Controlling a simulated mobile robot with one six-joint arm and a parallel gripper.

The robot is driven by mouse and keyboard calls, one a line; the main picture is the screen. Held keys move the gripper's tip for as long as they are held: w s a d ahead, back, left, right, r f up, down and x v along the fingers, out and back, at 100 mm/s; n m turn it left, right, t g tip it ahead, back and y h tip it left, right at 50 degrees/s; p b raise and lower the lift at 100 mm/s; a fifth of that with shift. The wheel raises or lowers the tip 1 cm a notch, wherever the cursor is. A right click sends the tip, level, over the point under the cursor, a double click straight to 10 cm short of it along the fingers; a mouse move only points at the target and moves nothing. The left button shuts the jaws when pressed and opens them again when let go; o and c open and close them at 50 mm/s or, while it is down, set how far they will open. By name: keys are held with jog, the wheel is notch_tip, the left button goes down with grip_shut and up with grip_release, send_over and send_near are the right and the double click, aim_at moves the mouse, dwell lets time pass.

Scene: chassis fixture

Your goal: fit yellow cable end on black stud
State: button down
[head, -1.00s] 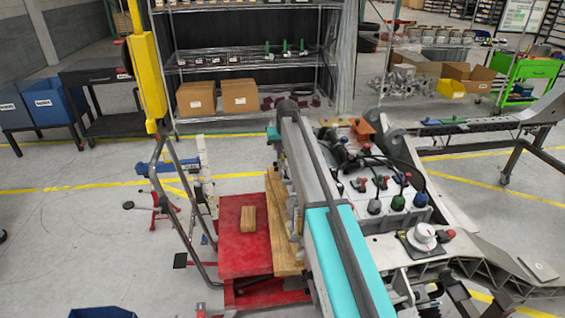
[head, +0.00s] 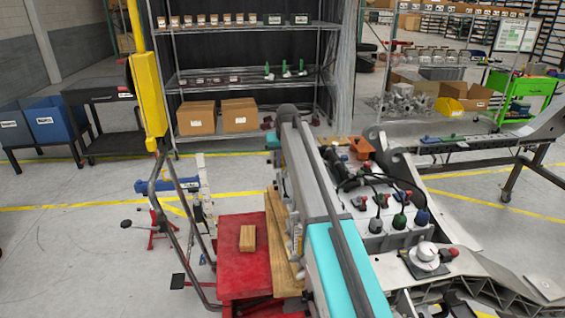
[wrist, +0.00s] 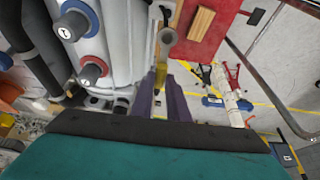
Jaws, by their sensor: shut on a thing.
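In the wrist view my gripper (wrist: 162,97) shows as two purple fingers. They are shut on the yellow cable end (wrist: 161,72), a narrow yellow piece between the fingertips. A grey round part (wrist: 167,37) shows just beyond it; I cannot tell whether it belongs to the cable end. I cannot pick out the black stud for certain. In the head view I cannot make out the fingers or the cable end.
White blocks carry knobs and posts with blue (head: 421,216), green (head: 399,222) and red (head: 359,201) parts, with black cables above them. A red cart (head: 240,272) bears a wooden block (head: 247,238). A shelf (head: 255,80) stands behind; open floor lies left.

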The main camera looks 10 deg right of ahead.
aim_at(283, 165)
jog(key=shift+r, duration=0.15)
jog(key=shift+r+p, duration=1.05)
jog(key=shift+r, duration=0.75)
jog(key=shift+s, duration=0.15)
jog(key=s+r, duration=0.2)
jog(key=s, duration=2.5)
jog(key=shift+s+a+r, duration=0.15)
jog(key=shift+s, duration=0.15)
